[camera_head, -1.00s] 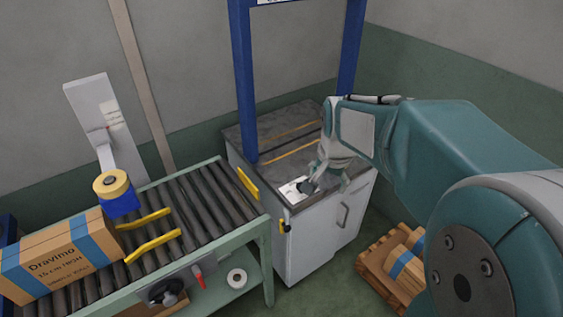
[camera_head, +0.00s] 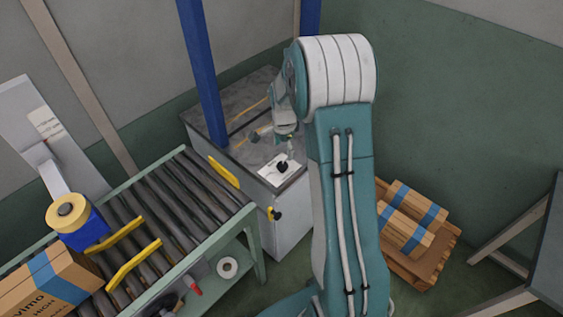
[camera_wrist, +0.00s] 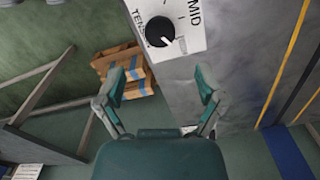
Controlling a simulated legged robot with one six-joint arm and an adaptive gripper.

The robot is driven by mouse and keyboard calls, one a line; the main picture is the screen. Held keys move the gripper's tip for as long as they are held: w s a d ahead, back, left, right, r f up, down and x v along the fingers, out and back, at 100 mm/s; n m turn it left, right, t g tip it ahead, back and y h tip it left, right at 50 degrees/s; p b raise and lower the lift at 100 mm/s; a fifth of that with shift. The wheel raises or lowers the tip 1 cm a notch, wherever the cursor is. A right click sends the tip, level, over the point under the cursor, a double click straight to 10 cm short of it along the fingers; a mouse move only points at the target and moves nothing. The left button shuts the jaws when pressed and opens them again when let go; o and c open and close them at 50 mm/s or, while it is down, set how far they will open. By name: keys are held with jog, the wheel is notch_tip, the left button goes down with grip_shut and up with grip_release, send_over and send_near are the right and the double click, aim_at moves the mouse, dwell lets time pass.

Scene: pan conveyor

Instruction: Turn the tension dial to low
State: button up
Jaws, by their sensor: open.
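The tension dial (camera_wrist: 158,31) is a round black knob with a white pointer mark, on a white plate (camera_wrist: 195,38) lettered "TENSION" and "MID". In the wrist view the mark points to the lower right, away from "MID"; the lettering beside it is too blurred to read. The dial (camera_head: 282,167) also shows in the head view, on the near corner of the grey-topped machine (camera_head: 262,95). My gripper (camera_wrist: 160,88) is open and empty, its fingers apart below the dial in the wrist view and not touching it. In the head view my gripper (camera_head: 287,137) is just beyond the dial.
A blue post (camera_head: 203,75) rises from the machine. The roller conveyor (camera_head: 175,205) at left carries a box (camera_head: 50,285) and has yellow guides (camera_head: 134,268). A pallet (camera_head: 440,258) with strapped boxes stands on the floor at right. A table frame (camera_head: 515,265) is at the far right.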

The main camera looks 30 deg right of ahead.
aim_at(282, 165)
jog(key=f, duration=0.6)
jog(key=shift+a, duration=0.3)
jog(key=shift+d+f, duration=0.1)
jog(key=shift+f, duration=0.4)
jog(key=c, duration=1.2)
